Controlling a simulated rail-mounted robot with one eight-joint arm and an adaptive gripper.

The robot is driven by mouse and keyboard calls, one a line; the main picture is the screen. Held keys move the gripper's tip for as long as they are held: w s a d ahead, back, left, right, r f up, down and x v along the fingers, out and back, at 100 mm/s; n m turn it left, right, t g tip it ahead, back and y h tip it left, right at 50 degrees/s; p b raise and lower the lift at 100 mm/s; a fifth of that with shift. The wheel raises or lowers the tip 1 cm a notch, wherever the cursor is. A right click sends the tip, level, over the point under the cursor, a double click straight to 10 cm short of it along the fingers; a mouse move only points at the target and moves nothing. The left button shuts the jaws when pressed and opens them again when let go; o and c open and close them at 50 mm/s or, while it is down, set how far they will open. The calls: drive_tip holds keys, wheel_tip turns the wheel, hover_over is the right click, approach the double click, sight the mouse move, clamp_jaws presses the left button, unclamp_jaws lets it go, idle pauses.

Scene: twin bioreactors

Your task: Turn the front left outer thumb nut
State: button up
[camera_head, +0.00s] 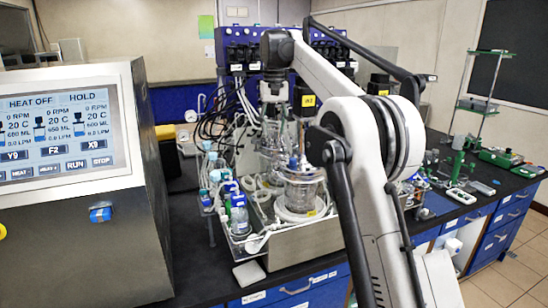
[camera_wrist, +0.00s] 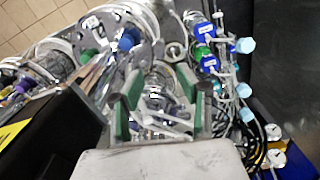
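The bioreactor's front glass vessel (camera_head: 300,190) stands on a metal base in the head view, with tubes and metal fittings around its top. My gripper (camera_wrist: 160,105) shows in the wrist view with its two green-padded fingers apart, over a crowded patch of metal fittings (camera_wrist: 155,90). I see nothing held between the fingers. The front left outer thumb nut is too small or hidden to single out in either view. Contact between fingers and fittings cannot be told.
A black motor block with a yellow label (camera_wrist: 50,130) is close to the gripper's left. Blue-capped bottles (camera_head: 238,215) and tubing crowd the vessel's left side. A control cabinet with a screen (camera_head: 65,130) stands at left. The black bench (camera_head: 190,260) has bare room in front.

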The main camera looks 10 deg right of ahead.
sight(274, 159)
wheel_tip(274, 159, down, 10)
drive_tip(key=shift+f+p, duration=0.1)
drive_tip(key=shift+p, duration=0.35)
clamp_jaws()
